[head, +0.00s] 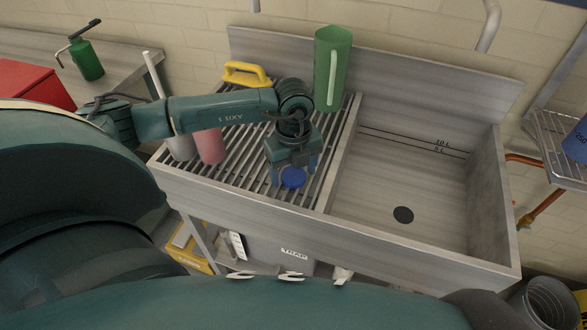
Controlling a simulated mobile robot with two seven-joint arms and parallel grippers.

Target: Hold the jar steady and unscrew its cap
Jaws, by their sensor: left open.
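My right gripper is not in view.
The sink basin (385,185) at right is empty.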

